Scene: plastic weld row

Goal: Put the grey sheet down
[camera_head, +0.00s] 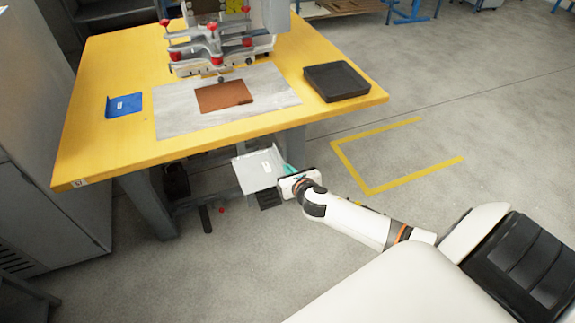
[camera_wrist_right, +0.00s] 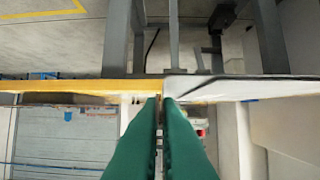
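The grey sheet (camera_head: 256,172), with a small white label, is held in the air in front of the yellow table's front edge in the head view. My right gripper (camera_head: 289,170), with green fingers, is at the sheet's right edge. In the right wrist view the two green fingertips (camera_wrist_right: 161,99) are close together with a thin pale edge (camera_wrist_right: 240,88) at them, which looks like the sheet seen edge-on. My left gripper is not in view.
The yellow table (camera_head: 90,155) bears a marbled grey plate (camera_head: 180,112) with a brown sheet (camera_head: 224,96) on it. A blue sheet (camera_head: 124,105) lies left, a black tray (camera_head: 336,81) right. A machine with red knobs (camera_head: 218,50) stands behind. Bare yellow tabletop surrounds the plate.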

